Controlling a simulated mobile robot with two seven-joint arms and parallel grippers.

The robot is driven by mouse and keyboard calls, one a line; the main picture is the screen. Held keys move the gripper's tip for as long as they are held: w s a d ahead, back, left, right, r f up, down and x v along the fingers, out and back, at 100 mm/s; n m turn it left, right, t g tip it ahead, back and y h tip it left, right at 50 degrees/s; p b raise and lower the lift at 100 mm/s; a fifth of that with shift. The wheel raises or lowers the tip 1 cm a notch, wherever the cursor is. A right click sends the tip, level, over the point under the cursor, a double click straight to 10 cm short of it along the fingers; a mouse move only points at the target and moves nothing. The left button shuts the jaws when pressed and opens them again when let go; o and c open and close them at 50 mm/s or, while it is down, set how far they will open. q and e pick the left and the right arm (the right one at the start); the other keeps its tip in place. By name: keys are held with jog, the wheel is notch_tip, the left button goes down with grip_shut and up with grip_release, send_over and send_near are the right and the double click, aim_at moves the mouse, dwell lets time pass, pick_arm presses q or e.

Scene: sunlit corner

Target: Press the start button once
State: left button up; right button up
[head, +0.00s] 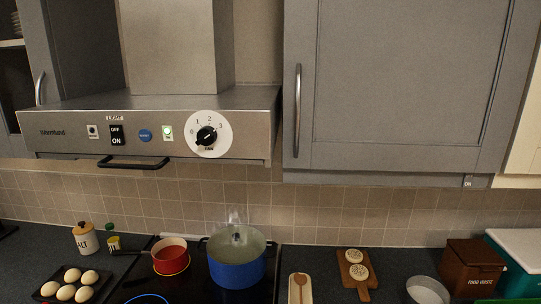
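The range hood's front panel (60,143) carries several controls. A round blue button (145,135) with small lettering sits in the middle of the row; I cannot read the lettering. Right of it is a small green lit switch or lamp (168,133). A black light switch (116,134) marked OFF and ON is to its left, and a small dark control (92,131) is further left. A black fan knob (207,136) on a white dial is at the right. No control is clearly legible as "start". Neither of my grippers is in view.
A dark handle (134,163) sticks out under the panel. Below, a steaming blue pot (237,272) and a red saucepan (171,260) stand on the hob. A grey cabinet (400,80) hangs to the right of the hood. Space before the panel looks clear.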

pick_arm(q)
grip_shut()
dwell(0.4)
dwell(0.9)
